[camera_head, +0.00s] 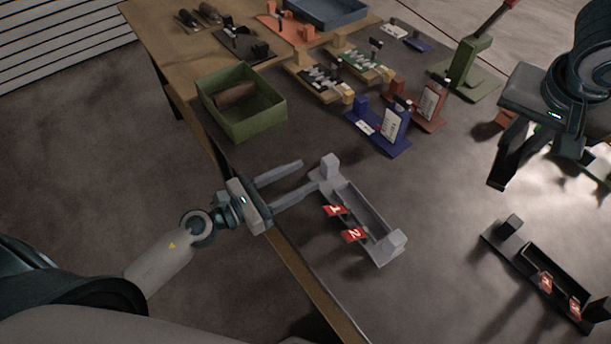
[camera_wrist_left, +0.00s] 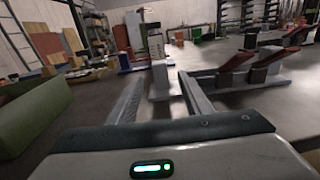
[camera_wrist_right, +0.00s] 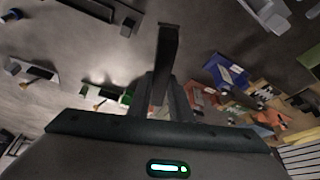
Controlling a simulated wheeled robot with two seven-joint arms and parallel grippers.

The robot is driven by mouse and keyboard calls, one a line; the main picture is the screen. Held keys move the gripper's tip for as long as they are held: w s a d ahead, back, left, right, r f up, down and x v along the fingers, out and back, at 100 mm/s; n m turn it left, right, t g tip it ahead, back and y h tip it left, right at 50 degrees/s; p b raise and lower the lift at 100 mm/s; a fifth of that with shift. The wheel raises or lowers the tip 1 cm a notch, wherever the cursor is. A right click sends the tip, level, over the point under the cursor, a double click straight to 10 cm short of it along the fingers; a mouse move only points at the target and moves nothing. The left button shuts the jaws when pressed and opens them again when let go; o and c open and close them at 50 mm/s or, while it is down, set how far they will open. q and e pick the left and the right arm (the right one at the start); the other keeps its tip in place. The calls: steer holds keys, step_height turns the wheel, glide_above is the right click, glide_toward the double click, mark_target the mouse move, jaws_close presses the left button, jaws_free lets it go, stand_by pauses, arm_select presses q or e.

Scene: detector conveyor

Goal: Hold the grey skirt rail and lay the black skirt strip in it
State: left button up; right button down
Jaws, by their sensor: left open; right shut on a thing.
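The grey skirt rail (camera_head: 372,222) is a long channel with an upright block at each end and red tags 1 and 2. It lies near the table's front edge. My left gripper (camera_head: 309,175) is open beside its far-left end block; whether a finger touches is unclear. In the left wrist view the rail (camera_wrist_left: 250,76) extends to the right. My right gripper (camera_head: 500,168) is at the right, above the table. It is shut on the black skirt strip (camera_wrist_right: 167,58), which sticks out beyond the fingers in the right wrist view and is apart from the rail.
A dark holder with red tags (camera_head: 521,262) lies at the right. A green bin (camera_head: 243,122) with a brown object stands at the left edge. Blue (camera_head: 381,140) and red stands and a green press-like stand (camera_head: 472,66) are behind. Bare table lies between rail and holder.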

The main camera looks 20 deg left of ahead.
mark_target(335, 160)
arm_select(q)
steer(key=shift+p+x, duration=0.45)
steer(key=shift+x, duration=0.35)
arm_select(e)
steer(key=shift+r, duration=0.5)
arm_select(q)
steer(key=p+x, duration=0.2)
steer(key=x, duration=0.6)
steer(key=shift+w+d+p, duration=0.2)
steer(key=shift+w+p, duration=0.05)
steer(key=shift+p, duration=0.15)
arm_select(e)
step_height(335, 160, up, 3)
steer(key=shift+f, duration=0.15)
arm_select(q)
steer(key=shift+x, duration=0.9)
jaws_close()
jaws_free()
steer(key=shift+s, duration=0.1)
